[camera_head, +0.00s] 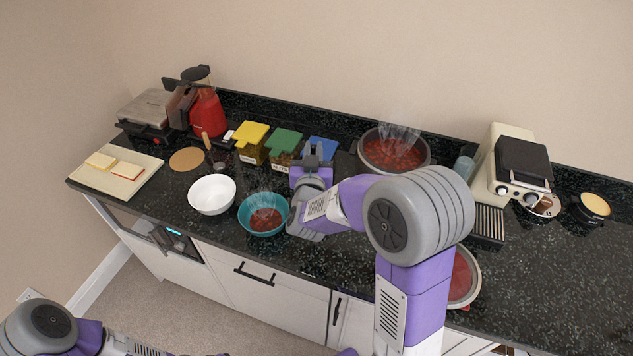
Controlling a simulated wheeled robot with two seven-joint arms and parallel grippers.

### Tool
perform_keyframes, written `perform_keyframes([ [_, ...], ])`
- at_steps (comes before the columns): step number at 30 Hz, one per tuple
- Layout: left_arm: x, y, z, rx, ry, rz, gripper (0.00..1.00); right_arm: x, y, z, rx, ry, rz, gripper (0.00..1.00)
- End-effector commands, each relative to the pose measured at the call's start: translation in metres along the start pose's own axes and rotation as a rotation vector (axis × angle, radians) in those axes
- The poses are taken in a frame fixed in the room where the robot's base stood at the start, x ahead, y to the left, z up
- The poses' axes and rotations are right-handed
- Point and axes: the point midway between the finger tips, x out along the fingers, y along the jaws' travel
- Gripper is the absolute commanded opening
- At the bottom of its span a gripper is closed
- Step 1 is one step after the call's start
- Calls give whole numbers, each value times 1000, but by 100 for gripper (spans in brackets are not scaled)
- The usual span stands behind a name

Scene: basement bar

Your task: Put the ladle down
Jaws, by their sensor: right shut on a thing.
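My right gripper (316,158) is over the counter, in front of the blue-lidded container and left of the large steaming pot. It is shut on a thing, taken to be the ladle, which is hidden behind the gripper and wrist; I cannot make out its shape. The large pot (423,157) holds chunky red food. A teal bowl (245,222) with steaming red food stands left of my right wrist. A white bowl (212,195) beside it looks empty. My left arm shows at the bottom left; its gripper is out of view.
Yellow, green and blue-lidded containers (284,141) line the back. A cutting board (150,166) with slices, a press (147,108) and a red blender (207,112) stand left. A toaster oven (522,165) stands right. The front right counter (560,275) is clear.

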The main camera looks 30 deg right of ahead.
Motion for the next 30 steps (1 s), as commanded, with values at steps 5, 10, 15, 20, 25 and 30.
perform_keyframes([
  [5, 6, -2, 0, 0, 0, 0, 43, 0, 0, 20, -1, 1, -1, 0],
  [10, 10, -4, 0, 0, 0, 0, 43, 0, 0, 38, -3, 0, -1, 0],
  [15, 14, -5, -1, 0, 0, 0, 43, 0, 0, 56, 0, 2, -1, 0],
  [20, 14, -5, -1, 0, 0, 0, 43, 0, 0, 55, 2, 3, -2, 0],
  [25, 17, -6, -1, 0, 0, 0, 43, 0, 0, 59, 3, 2, -2, 0],
  [30, 17, -6, -1, 0, 0, 0, 43, 0, 0, 59, 2, 1, -2, 37],
])
